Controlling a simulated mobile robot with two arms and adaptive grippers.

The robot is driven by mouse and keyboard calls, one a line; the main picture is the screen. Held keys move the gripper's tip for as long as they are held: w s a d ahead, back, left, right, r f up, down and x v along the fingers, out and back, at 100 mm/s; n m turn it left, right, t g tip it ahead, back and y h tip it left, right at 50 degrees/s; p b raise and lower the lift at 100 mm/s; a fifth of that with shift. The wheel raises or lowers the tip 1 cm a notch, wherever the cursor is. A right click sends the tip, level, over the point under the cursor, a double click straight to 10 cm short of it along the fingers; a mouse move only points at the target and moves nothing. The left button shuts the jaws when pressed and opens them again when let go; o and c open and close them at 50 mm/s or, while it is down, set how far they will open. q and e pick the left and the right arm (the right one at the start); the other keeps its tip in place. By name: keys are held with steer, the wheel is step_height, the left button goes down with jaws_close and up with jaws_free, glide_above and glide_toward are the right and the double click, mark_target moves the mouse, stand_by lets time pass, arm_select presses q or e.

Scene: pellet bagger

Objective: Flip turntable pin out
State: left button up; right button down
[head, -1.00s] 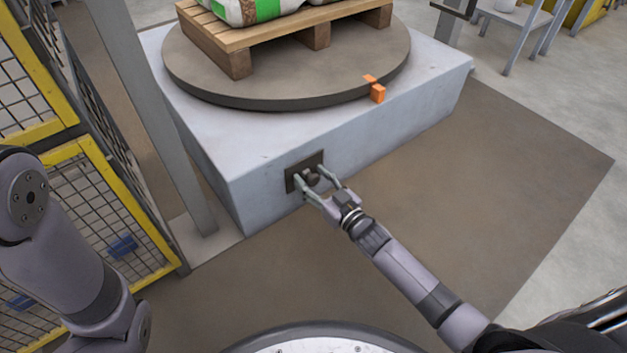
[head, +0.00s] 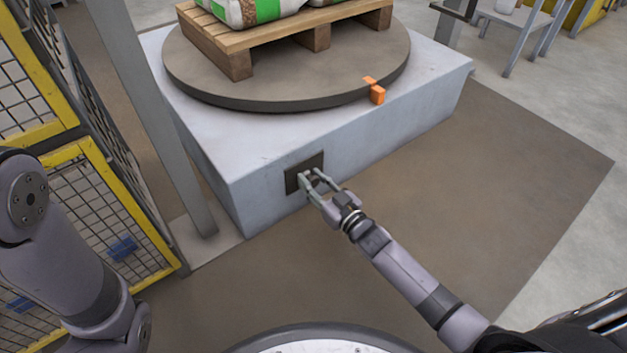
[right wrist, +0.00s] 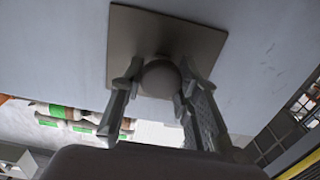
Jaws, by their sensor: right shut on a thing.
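The turntable (head: 280,92) is a round grey-brown disc on a pale grey block (head: 400,115). The pin's round dark knob (right wrist: 162,78) sits on a dark square plate (head: 291,180) on the block's front face. The plate also fills the top of the right wrist view (right wrist: 200,42). My right gripper (head: 314,177) is at the plate, its fingers shut on the knob from both sides. In the right wrist view the gripper (right wrist: 160,88) has one finger on each side of the knob. My left gripper is not in view; only my left arm shows.
A wooden pallet (head: 238,62) with green and white bags (head: 240,10) stands on the turntable. An orange block (head: 377,95) is at its rim. A yellow-framed mesh fence (head: 125,215) and a grey post (head: 150,110) stand at left. Floor to the right is clear.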

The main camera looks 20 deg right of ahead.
steer(key=p+v, duration=0.3)
steer(key=shift+s+d+r, duration=0.1)
steer(key=shift+s, duration=0.35)
steer(key=c, duration=1.2)
jaws_free()
steer(key=shift+d, duration=0.1)
steer(key=v, duration=1.2)
